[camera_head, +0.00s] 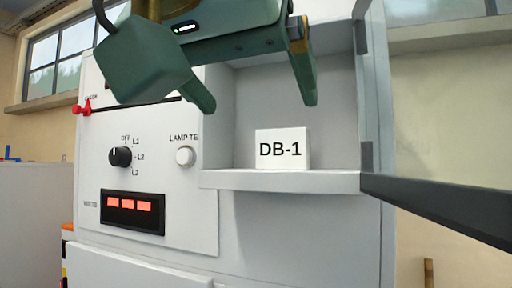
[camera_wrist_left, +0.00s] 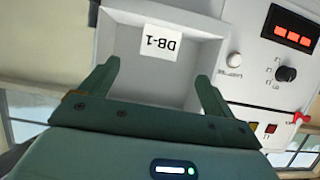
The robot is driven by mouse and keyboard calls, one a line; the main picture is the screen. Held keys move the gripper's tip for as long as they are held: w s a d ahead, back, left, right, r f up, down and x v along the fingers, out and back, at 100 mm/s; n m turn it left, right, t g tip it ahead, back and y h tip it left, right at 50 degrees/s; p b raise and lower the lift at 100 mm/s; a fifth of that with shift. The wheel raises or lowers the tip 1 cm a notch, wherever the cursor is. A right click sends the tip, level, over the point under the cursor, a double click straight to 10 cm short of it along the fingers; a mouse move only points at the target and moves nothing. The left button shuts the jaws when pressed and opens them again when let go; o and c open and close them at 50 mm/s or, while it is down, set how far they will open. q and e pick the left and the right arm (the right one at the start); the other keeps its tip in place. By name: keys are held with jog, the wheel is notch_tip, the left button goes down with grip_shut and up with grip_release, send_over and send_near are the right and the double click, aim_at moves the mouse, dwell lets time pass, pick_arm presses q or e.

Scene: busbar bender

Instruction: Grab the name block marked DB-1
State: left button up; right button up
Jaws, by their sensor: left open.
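The name block (camera_head: 282,149) is white with black DB-1 lettering. It stands upright on the light grey shelf (camera_head: 285,180) of an open recess in the cabinet. In the left wrist view the block (camera_wrist_left: 160,44) appears upside down, beyond the fingertips and roughly midway between them. My left gripper (camera_head: 258,106) is green, open and empty. In the head view it is above the block and apart from it; its two fingers also show in the left wrist view (camera_wrist_left: 158,70). My right gripper is not in view.
Left of the recess, the panel carries a rotary switch (camera_head: 120,156), a white button (camera_head: 185,156), a red-lit display (camera_head: 133,212) and a red lever (camera_head: 83,107). A dark-framed door (camera_head: 440,210) stands open at the recess's right. The shelf around the block is clear.

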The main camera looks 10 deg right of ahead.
aim_at(279, 136)
pick_arm(q)
jog(key=x, duration=0.8)
jog(key=shift+w+p, duration=0.35)
jog(key=shift+p, duration=0.05)
jog(key=shift+w+d, duration=0.15)
jog(key=shift+d, duration=0.05)
jog(key=p+x, duration=0.1)
jog(key=x, duration=0.3)
jog(key=shift+w+d+p, duration=0.3)
jog(key=shift+d, duration=0.05)
jog(key=shift+s+a+r, duration=0.1)
jog(key=shift+s+a, duration=0.05)
jog(key=shift+s, duration=0.1)
jog(key=c, duration=0.8)
jog(key=shift+c, duration=1.3)
jog(key=shift+w, duration=0.1)
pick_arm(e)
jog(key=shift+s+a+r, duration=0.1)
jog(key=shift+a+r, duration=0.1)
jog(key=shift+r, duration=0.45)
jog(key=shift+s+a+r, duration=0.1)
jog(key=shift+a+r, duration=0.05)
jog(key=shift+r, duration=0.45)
